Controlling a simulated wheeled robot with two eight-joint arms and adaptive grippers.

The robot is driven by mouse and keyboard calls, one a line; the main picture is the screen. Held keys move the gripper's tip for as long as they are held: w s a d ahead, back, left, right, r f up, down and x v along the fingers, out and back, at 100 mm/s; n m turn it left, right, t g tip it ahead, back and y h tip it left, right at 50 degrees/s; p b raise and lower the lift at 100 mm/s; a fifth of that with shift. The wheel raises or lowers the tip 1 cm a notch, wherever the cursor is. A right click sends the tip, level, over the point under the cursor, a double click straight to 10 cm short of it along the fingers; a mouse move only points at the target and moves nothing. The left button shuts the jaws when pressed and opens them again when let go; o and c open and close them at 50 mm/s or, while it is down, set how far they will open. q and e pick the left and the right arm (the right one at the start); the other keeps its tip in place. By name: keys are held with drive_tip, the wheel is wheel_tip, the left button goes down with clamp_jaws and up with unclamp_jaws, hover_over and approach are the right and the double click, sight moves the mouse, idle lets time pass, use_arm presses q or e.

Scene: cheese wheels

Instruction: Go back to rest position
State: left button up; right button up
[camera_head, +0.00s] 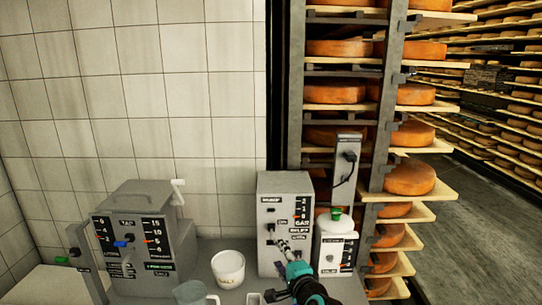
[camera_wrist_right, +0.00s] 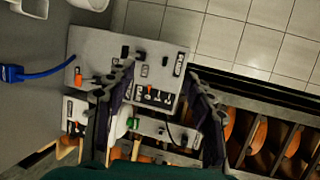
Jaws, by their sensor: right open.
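My right gripper (camera_head: 281,243) reaches up from the bottom of the head view. Its fingertips are in front of the middle grey control box (camera_head: 272,188), which has switches and a numbered scale. In the right wrist view the right gripper (camera_wrist_right: 160,78) has its two dark fingers spread apart with nothing between them. The same grey box (camera_wrist_right: 115,52) shows beyond and between the fingers; I cannot tell whether they touch it. My left gripper is in neither view.
A larger grey control box (camera_head: 145,262) with a blue lever stands at left on the counter. A white tub (camera_head: 228,268) sits between the boxes. A white container with a green button (camera_head: 336,212) is at right. Shelves with orange cheese wheels (camera_head: 409,178) rise behind.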

drive_tip(key=s+d+f+n+g+h, duration=0.1)
drive_tip(key=s+d+f+n+g, duration=0.1)
drive_tip(key=s+d+n, duration=0.3)
drive_tip(key=s+d+f+n+g+h, duration=0.2)
drive_tip(key=s+d+f+n+g, duration=0.1)
drive_tip(key=s, duration=1.1)
drive_tip(key=s+d+f+n+g+h, duration=0.2)
drive_tip(key=s+d+f+n, duration=0.3)
drive_tip(key=s, duration=0.4)
drive_tip(key=shift+s+d+n+g, duration=0.35)
drive_tip(key=shift+d+n, duration=0.45)
drive_tip(key=shift+d, duration=0.35)
